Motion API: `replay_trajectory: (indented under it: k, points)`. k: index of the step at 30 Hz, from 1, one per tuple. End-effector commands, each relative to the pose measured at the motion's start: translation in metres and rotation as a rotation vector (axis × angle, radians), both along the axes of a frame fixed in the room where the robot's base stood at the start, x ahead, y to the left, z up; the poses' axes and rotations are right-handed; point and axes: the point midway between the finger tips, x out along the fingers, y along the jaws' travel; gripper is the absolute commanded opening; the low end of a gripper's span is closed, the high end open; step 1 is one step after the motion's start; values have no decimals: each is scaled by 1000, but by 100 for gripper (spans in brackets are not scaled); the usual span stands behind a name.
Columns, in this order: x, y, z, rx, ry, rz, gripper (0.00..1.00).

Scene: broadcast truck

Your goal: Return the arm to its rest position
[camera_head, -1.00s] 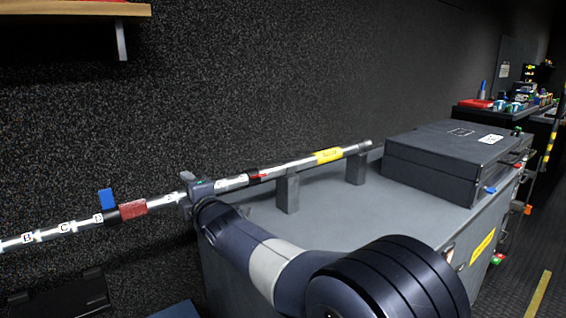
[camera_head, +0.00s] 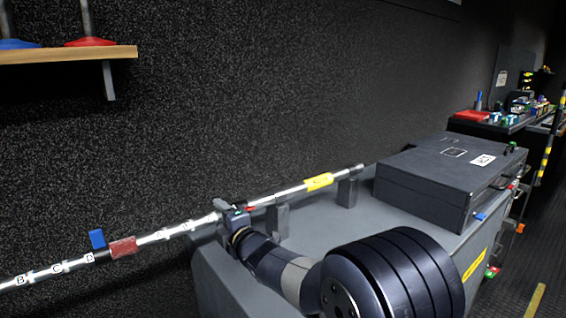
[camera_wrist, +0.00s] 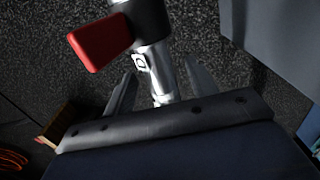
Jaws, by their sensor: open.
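A long silver pole (camera_head: 165,233) with letter labels runs along the wall in the head view. It carries a blue tab (camera_head: 97,239), a red band (camera_head: 123,247) and a yellow label (camera_head: 319,182). My gripper (camera_head: 235,214) is at the pole's middle, left of the near grey support (camera_head: 278,221). In the wrist view my gripper's (camera_wrist: 162,85) fingers are apart on either side of the pole (camera_wrist: 157,70), and contact cannot be told. A red lever (camera_wrist: 100,43) on a black collar (camera_wrist: 149,17) is just beyond the fingertips. My arm hides part of the cabinet top.
The grey cabinet (camera_head: 365,212) bears the supports and a dark case (camera_head: 440,175) at right. A wooden shelf (camera_head: 60,54) sticks out from the wall at upper left. A cluttered counter (camera_head: 490,122) stands at far right. Floor (camera_head: 505,290) shows at right.

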Motion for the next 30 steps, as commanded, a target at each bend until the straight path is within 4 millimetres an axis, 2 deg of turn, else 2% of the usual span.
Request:
replay_trajectory:
  k: [6, 13, 19, 30]
  points:
    - [-28, -22, 0, -1, 1, -3, 54]
    - [-51, -39, 0, -1, 0, -2, 54]
    - [-59, -45, -1, -1, 1, -1, 54]
    - [-59, -45, -1, 0, 2, -1, 54]
